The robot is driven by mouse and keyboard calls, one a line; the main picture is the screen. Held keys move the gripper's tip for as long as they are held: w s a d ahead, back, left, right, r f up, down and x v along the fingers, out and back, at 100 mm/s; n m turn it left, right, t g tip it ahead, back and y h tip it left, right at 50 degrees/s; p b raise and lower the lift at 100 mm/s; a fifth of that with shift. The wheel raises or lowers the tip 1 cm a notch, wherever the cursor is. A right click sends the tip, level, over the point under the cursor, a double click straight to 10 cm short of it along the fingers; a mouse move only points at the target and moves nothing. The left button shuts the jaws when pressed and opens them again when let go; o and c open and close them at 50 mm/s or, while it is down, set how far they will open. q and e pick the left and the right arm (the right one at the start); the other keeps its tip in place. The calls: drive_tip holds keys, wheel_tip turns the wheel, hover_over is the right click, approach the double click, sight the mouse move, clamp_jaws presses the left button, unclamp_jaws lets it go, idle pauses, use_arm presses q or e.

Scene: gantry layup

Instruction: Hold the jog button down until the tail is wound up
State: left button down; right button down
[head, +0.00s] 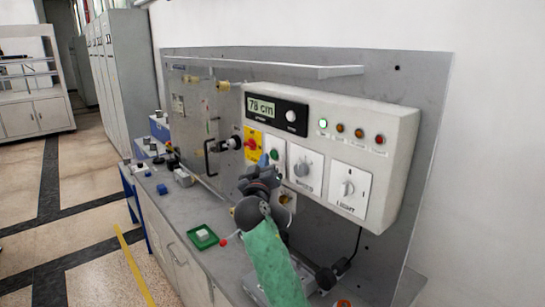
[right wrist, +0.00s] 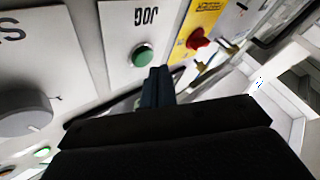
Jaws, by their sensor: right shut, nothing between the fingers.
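The green jog button (head: 274,155) sits on its white plate on the control box; in the right wrist view the green button (right wrist: 143,54) is under the upside-down word JOG. My right gripper (head: 263,160) is shut and empty, its blue fingertips close to the button. In the right wrist view the shut fingertips (right wrist: 158,72) lie just below and right of the button and do not cover it. I cannot tell whether they touch the plate. The display (head: 262,107) reads 78 cm. I cannot make out the tail. My left gripper is not in view.
Left of the button is a yellow plate with a red switch (head: 250,143); right are the speed knob (head: 302,168) and light switch (head: 347,188). Indicator lamps (head: 341,128) sit above. A green tray (head: 203,238) stands on the grey bench. A black handle (head: 208,158) stands out left.

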drive_tip(key=shift+s+a+b, duration=0.4)
drive_tip(key=shift+s+a, duration=0.35)
drive_tip(key=shift+a, duration=0.3)
drive_tip(key=shift+s+a+b, duration=0.4)
drive_tip(key=shift+s+a, duration=0.35)
drive_tip(key=shift+a, duration=0.25)
